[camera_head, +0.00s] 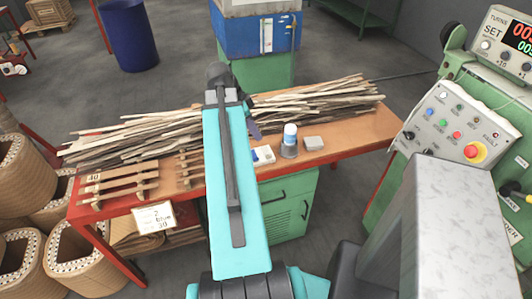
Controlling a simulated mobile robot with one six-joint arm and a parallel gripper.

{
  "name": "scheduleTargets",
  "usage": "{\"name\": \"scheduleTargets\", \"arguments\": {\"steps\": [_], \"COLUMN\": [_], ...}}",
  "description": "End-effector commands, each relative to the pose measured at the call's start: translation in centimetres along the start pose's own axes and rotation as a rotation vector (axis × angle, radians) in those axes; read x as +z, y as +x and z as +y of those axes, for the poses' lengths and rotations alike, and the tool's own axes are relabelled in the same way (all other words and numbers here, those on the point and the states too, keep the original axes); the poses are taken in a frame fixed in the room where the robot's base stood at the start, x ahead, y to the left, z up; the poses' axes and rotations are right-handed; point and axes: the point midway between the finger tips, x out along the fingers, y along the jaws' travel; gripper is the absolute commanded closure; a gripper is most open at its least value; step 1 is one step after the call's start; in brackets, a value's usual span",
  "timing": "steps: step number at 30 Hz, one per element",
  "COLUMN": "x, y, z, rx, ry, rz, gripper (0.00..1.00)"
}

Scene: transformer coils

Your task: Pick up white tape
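A small white and blue item (263,155) lies on the orange-topped table (345,135), just right of my teal arm; it may be the white tape, but it is too small to be sure. My arm reaches over the table and hides part of it. A dark piece (253,128) showing past the arm's right edge may be part of my gripper. It appears above and left of the white and blue item in the picture. The fingers are not clear, and I cannot tell whether they hold anything.
Long wooden strips (320,98) cover the table's back; wooden racks (120,182) stand left. A control panel (462,130) is at right. Coils (22,180) stand at left.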

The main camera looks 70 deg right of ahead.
Motion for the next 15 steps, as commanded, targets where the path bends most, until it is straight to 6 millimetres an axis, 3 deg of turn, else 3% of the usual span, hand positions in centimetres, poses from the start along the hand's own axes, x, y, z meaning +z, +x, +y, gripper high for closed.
{"name": "scheduleTargets", "arguments": {"steps": [15], "x": [0.5], "y": [3.9], "z": [0.0], "rx": [-0.002], "ry": [-0.008], "rz": [0.0], "gripper": [0.76]}}
